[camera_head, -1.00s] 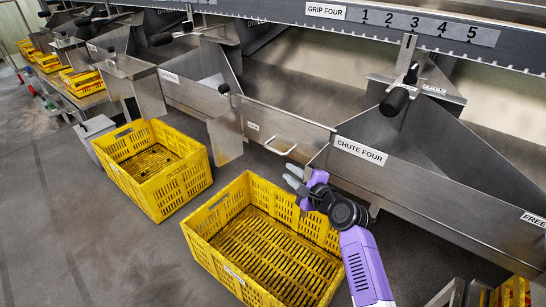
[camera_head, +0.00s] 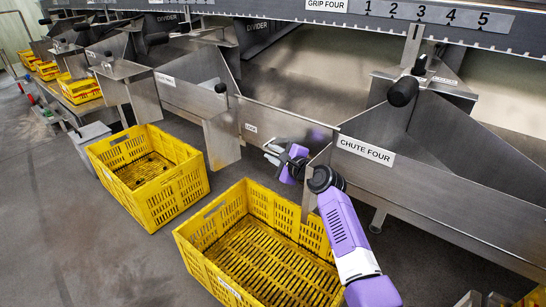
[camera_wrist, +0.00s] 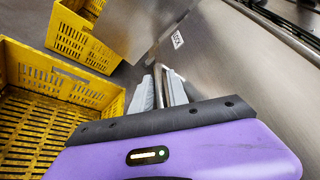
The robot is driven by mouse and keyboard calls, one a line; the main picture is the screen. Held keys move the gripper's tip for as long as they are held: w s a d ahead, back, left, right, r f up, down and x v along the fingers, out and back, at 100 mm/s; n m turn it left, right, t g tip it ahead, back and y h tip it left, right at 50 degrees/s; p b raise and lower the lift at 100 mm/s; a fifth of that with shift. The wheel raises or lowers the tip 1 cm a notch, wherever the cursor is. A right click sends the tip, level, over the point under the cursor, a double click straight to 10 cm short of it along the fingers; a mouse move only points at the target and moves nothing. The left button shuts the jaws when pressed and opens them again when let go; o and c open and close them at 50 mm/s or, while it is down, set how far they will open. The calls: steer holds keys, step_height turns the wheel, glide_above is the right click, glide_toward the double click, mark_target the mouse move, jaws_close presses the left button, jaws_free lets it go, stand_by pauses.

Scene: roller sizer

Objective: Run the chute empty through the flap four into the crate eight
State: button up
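The chute four (camera_head: 440,190) is a steel trough with a "CHUTE FOUR" label; I see no fruit on its visible part, and its lower inside is hidden by its front wall. A steel flap panel (camera_head: 285,128) with a bar handle adjoins it on the left; it also shows in the wrist view (camera_wrist: 225,60). My gripper (camera_head: 274,152) is at this handle. In the wrist view, the fingers of my gripper (camera_wrist: 168,92) are apart, one on each side of the handle bar (camera_wrist: 176,88). A yellow crate (camera_head: 212,273) stands below, looking empty; its tag is unreadable.
Another yellow crate (camera_head: 150,205) with a few dark bits inside stands to the left. A steel plate (camera_head: 222,140) hangs between the chutes, close to the handle; it is also in the wrist view (camera_wrist: 130,25). The grey floor at the lower left is clear.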

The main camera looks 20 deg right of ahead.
jaws_close()
stand_by(1.5)
